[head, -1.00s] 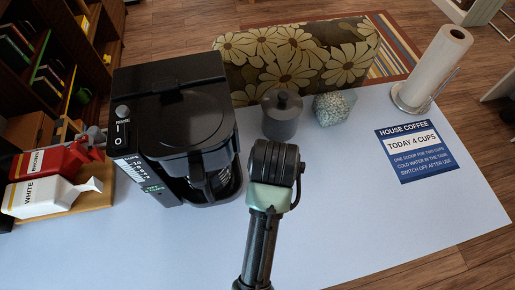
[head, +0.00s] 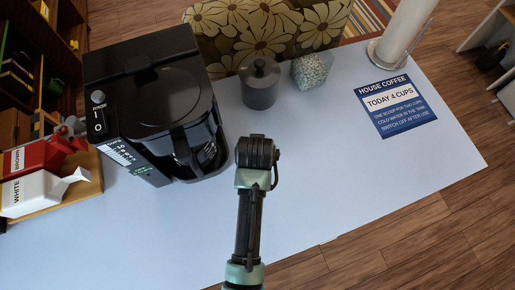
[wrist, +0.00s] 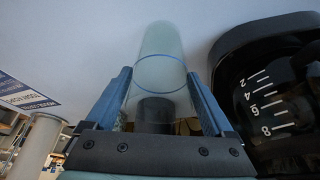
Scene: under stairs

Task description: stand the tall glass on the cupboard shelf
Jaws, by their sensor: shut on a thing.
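The tall glass (wrist: 163,45) is a clear, pale cylinder in the wrist view. It lies between the two blue fingers of my gripper (wrist: 159,80), which are shut on it. Its far end reaches past the fingertips, over the pale table surface. In the head view my gripper (head: 257,152) is above the table, right of the coffee machine, and its own wrist hides the fingers and the glass. I cannot clearly identify the cupboard shelf; a dark wooden shelf unit (head: 27,75) with several items stands at the upper left.
The coffee machine (head: 155,105) is close on the left; its marked jug (wrist: 275,105) is close to the right finger. The table's front right is clear.

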